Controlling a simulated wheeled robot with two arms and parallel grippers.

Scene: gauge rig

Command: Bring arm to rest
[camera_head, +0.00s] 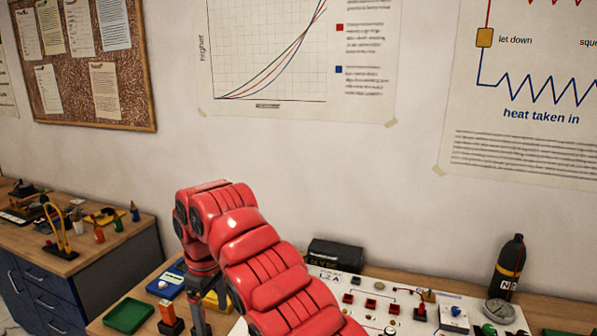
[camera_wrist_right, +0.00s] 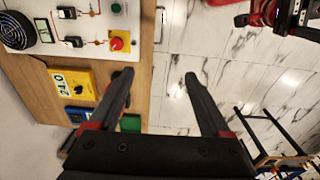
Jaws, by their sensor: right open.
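My right arm, in red padded segments, rises from the bottom of the head view and bends down at the wrist on the left. Its gripper (camera_head: 199,318) hangs down near the bench front, mostly cut off by the frame's lower edge. In the right wrist view the gripper (camera_wrist_right: 160,78) has two dark fingers spread wide with nothing between them. One finger overlaps the wooden bench edge in that picture and the other shows over the marble floor.
The wooden bench (camera_head: 383,276) holds a white panel (camera_head: 350,311), a black box (camera_head: 335,255), a black bottle (camera_head: 509,268), a gauge (camera_head: 499,312) and a green tray (camera_head: 128,316). The wrist view shows a yellow meter (camera_wrist_right: 73,84) and a red knob (camera_wrist_right: 117,43). Open floor (camera_wrist_right: 225,70) lies beside the bench.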

